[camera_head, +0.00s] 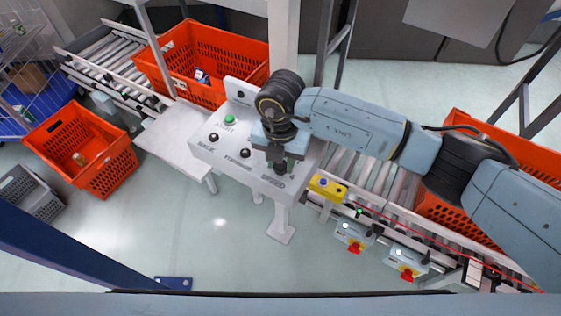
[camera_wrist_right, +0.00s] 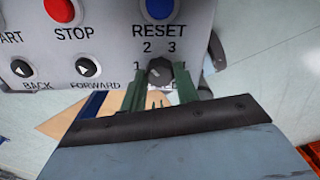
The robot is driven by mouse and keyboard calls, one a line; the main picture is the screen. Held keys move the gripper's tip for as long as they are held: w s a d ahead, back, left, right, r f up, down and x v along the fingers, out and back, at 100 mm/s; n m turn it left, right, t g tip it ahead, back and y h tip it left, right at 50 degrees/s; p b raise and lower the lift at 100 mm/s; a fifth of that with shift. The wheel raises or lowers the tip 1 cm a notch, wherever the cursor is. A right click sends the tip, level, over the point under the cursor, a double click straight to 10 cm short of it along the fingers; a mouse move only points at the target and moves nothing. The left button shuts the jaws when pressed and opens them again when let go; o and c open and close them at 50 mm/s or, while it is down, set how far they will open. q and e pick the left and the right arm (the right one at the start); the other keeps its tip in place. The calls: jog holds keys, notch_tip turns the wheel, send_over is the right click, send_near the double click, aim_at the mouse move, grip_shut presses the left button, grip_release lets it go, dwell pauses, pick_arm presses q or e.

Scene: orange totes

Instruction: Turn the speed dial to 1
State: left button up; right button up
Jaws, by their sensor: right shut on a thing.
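The speed dial (camera_wrist_right: 160,71) is a small dark round knob on the grey control panel (camera_wrist_right: 108,62). The numbers 1, 2 and 3 are printed around it, 1 at its left and 2 and 3 above; its pointer is too small to read surely. My right gripper (camera_wrist_right: 160,82) has its green fingers on both sides of the dial and is shut on it. In the head view my right gripper (camera_head: 281,167) is over the right end of the panel (camera_head: 215,158) and hides the dial. My left gripper is not in view.
The panel also has a green button (camera_head: 230,119), a red STOP button (camera_wrist_right: 60,9), a blue RESET button (camera_wrist_right: 160,8), and BACK (camera_wrist_right: 22,68) and FORWARD (camera_wrist_right: 88,67) knobs close by. Orange totes (camera_head: 110,170) and roller conveyors (camera_head: 115,62) stand around. A yellow box (camera_head: 327,188) sits just right of the panel.

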jog(key=n+b, duration=0.4)
jog(key=n, duration=0.1)
jog(key=shift+f+n, duration=0.15)
jog(key=shift+n, duration=0.15)
jog(key=shift+n+b, duration=2.1)
jog(key=shift+r, duration=0.2)
jog(key=o, duration=1)
jog(key=shift+c, duration=0.2)
notch_tip(320, 180, up, 13)
jog(key=shift+r+b, duration=0.2)
jog(key=shift+b, duration=0.1)
